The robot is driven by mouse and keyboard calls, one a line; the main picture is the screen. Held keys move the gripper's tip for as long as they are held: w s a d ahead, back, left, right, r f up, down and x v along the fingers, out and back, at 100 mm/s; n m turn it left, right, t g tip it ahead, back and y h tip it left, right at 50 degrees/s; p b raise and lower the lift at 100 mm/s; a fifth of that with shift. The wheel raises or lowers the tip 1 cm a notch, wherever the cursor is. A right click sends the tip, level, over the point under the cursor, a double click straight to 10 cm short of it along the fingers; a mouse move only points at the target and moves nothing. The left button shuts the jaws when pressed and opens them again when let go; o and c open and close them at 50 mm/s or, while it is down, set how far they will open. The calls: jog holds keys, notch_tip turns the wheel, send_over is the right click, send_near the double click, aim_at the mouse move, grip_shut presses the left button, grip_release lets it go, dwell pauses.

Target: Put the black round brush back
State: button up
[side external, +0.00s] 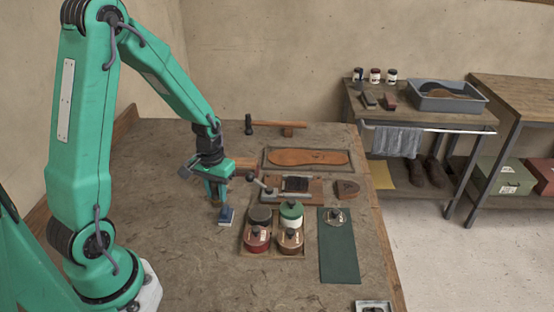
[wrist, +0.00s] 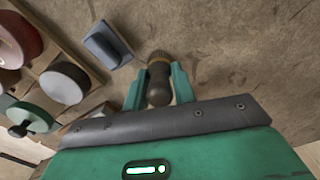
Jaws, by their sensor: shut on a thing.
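My gripper (side external: 216,200) hangs low over the bench, just left of the tray of round tins. In the wrist view its two green fingers (wrist: 158,88) are closed on the dark rounded handle of the brush (wrist: 159,82). Brownish bristles show at the brush's far end. I take this to be the black round brush. In the side view the brush is mostly hidden by the fingers, and I cannot tell whether it touches the bench. A wooden tray (wrist: 88,54) holds several round tins beside the gripper.
A blue-grey block (side external: 226,215) lies close by the gripper; it also shows in the wrist view (wrist: 108,45). A clamp, a sole and a hammer lie behind. The bench's front left is clear.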

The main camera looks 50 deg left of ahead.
aim_at(215, 183)
jog(key=shift+f, duration=0.1)
jog(key=o, duration=1)
jog(key=shift+r, duration=6.15)
jog(key=s+d+r+m+t, duration=0.5)
jog(key=s+d+r, duration=0.5)
jog(key=d, duration=0.1)
jog(key=shift+d+r+t, duration=0.3)
jog(key=shift+d, duration=0.05)
